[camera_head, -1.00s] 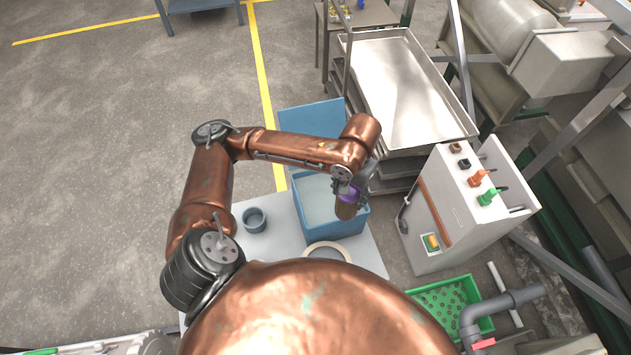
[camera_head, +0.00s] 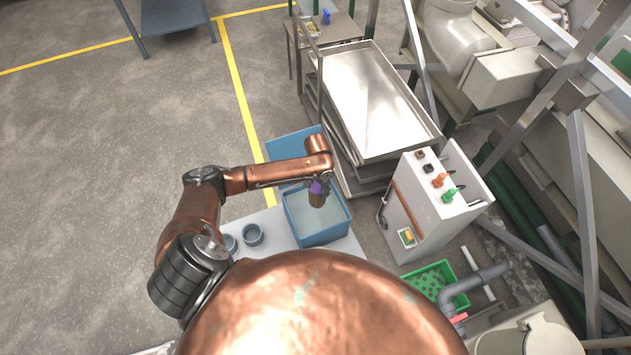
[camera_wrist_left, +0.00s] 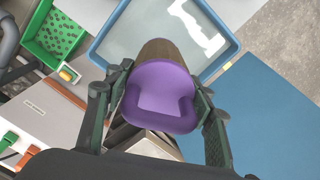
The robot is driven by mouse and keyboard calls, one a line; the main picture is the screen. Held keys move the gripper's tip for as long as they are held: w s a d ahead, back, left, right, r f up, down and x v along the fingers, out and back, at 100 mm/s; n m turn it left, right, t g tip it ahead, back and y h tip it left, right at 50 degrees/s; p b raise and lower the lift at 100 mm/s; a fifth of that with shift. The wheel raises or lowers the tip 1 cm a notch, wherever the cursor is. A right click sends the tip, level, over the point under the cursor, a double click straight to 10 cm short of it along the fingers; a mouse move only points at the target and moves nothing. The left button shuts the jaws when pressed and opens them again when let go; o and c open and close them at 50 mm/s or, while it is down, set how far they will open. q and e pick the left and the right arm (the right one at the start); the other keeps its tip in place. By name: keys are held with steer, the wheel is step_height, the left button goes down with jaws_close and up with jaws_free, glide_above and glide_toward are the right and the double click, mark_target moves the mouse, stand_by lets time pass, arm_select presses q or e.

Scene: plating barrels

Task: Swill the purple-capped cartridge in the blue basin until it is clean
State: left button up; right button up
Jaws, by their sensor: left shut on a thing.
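The purple-capped cartridge (camera_head: 316,195) is held by my left gripper (camera_head: 318,184), with its purple cap up at the jaws and its brownish body hanging down. The blue basin (camera_head: 325,237) stands on a pale table, and the cartridge is over its opening. In the left wrist view both fingers of the left gripper (camera_wrist_left: 160,110) close on the purple cap (camera_wrist_left: 160,88), and the brown body (camera_wrist_left: 165,52) points toward the basin (camera_wrist_left: 105,48) and its liquid. I cannot tell whether the lower end touches the liquid. My right gripper is not in view.
Two small blue-grey cups (camera_head: 252,235) sit on the pale table (camera_head: 272,222) left of the basin. A blue panel (camera_head: 290,142) is behind the basin. A white control box (camera_head: 435,200) with coloured knobs and a green perforated crate (camera_head: 430,282) are to the right. A metal tray rack (camera_head: 370,95) stands behind.

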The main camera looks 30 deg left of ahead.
arm_select(q)
steer(key=shift+s+a+f, duration=0.1)
steer(key=shift+a, duration=0.2)
steer(key=shift+a+f, duration=0.1)
steer(key=shift+f, duration=0.2)
step_height(320, 180, down, 2)
steer(key=b, duration=0.2)
steer(key=shift+f+b, duration=0.2)
steer(key=shift+b, duration=0.1)
step_height(320, 180, down, 4)
steer(key=b, duration=0.4)
steer(key=shift+r, duration=0.25)
steer(key=shift+f+b, duration=0.3)
steer(key=shift+f, duration=0.45)
step_height(320, 180, down, 13)
steer(key=b, duration=0.6)
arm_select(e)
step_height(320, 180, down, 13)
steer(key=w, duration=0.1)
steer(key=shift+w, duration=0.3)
arm_select(q)
steer(key=shift+w+d+r+p, duration=0.55)
steer(key=shift+w+d+r, duration=0.5)
steer(key=shift+w, duration=0.15)
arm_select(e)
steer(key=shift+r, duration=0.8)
